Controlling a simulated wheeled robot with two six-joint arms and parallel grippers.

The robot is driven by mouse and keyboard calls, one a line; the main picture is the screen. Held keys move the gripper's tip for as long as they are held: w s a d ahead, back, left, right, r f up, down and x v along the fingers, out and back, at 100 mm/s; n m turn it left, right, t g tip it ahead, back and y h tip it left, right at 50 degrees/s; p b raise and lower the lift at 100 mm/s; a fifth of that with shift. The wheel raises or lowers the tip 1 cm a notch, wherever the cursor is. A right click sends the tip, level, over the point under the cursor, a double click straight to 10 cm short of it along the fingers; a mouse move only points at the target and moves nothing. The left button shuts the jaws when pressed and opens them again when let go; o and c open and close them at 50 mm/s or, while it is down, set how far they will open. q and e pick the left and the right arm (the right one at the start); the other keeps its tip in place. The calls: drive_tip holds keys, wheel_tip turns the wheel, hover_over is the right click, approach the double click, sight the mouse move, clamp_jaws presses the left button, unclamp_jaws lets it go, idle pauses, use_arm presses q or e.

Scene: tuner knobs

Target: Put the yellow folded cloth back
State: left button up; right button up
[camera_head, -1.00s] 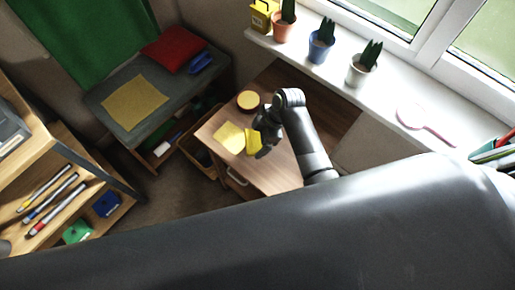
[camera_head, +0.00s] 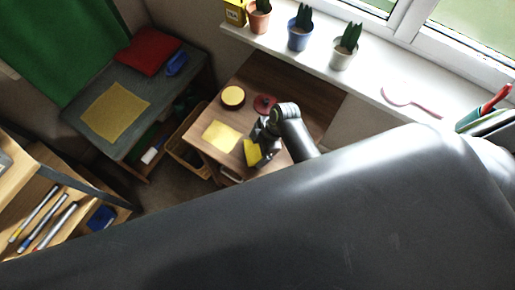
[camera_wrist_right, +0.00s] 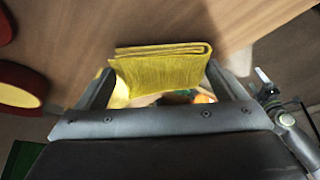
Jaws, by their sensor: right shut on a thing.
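The yellow folded cloth (camera_head: 252,154) is in my right gripper (camera_head: 260,145), near the front edge of the small wooden cabinet (camera_head: 290,90). In the right wrist view the cloth (camera_wrist_right: 160,70) spans the space between the two fingers of the gripper (camera_wrist_right: 160,82), its folded layers showing at the right end. A flat yellow square (camera_head: 221,136) lies on the cabinet top, left of the held cloth and apart from it in the head view. Whether the cloth touches the cabinet I cannot tell. My left gripper is not in view.
A round yellow-topped thing (camera_head: 233,96) and a red round thing (camera_head: 265,104) stand on the cabinet behind the gripper. Potted plants (camera_head: 299,36) line the windowsill. A grey bench (camera_head: 75,122) at left holds a yellow mat (camera_head: 116,111) and a red cushion (camera_head: 149,52).

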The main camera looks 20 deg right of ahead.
drive_tip(key=shift+f, duration=1.2)
drive_tip(key=shift+f, duration=0.15)
drive_tip(key=o, duration=0.6)
drive_tip(key=shift+r, duration=0.3)
drive_tip(key=v, duration=1.1)
drive_tip(key=shift+d+r, duration=0.25)
drive_tip(key=shift+r, duration=0.1)
